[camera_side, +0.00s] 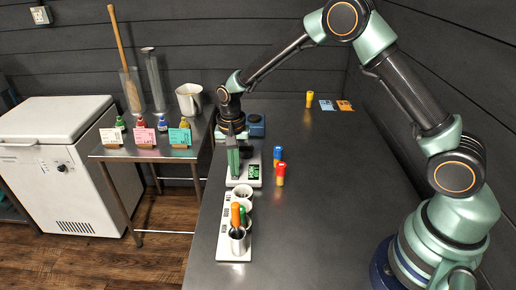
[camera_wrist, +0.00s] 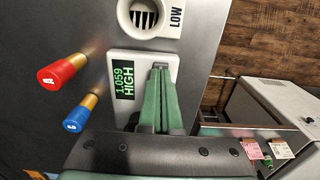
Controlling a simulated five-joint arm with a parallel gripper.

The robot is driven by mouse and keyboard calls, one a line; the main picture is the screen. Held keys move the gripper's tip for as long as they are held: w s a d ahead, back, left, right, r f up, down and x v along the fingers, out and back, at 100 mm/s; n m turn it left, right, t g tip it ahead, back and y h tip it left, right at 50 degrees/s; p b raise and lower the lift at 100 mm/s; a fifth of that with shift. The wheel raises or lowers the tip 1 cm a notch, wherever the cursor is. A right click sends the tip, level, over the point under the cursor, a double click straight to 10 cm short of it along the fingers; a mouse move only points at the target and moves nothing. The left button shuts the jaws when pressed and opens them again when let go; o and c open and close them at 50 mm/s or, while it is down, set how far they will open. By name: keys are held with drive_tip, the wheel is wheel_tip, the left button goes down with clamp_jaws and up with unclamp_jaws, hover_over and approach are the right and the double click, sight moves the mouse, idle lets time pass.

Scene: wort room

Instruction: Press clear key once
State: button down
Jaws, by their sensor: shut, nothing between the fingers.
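A white meter (camera_side: 254,180) with a green-lit screen lies flat on the dark bench. In the wrist view the meter (camera_wrist: 113,60) shows its screen (camera_wrist: 124,82) reading "1.059 HIGH". My gripper (camera_side: 233,173) points down over the meter's left part in the side view, with its green fingers together. In the wrist view the gripper's fingertips (camera_wrist: 160,67) are over the white body beside the screen, with nothing between them. Whether they touch the surface I cannot tell. No clear key is readable; the fingers cover part of the meter.
A red-capped vial (camera_side: 281,173) and a blue-capped vial (camera_side: 278,154) stand right of the meter. A white rack (camera_side: 234,254) with cups and handled tools is in front. A blue device (camera_side: 257,126) sits behind. The bench's right middle is clear.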

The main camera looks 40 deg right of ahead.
drive_tip(key=shift+s+f, duration=0.1)
drive_tip(key=shift+f, duration=1)
drive_tip(key=shift+r, duration=0.15)
wheel_tip(320, 180, up, 15)
drive_tip(key=shift+w, duration=0.4)
drive_tip(key=s+d+r+n+t, duration=0.3)
drive_tip(key=s+d+r+n, duration=0.1)
drive_tip(key=s+r, duration=0.4)
drive_tip(key=s+d+n+t, duration=0.2)
drive_tip(key=s+n, duration=0.3)
drive_tip(key=s, duration=0.6)
drive_tip(key=shift+s+d+r+t, duration=0.2)
drive_tip(key=shift+s+d+t, duration=0.1)
drive_tip(key=shift+d, duration=0.15)
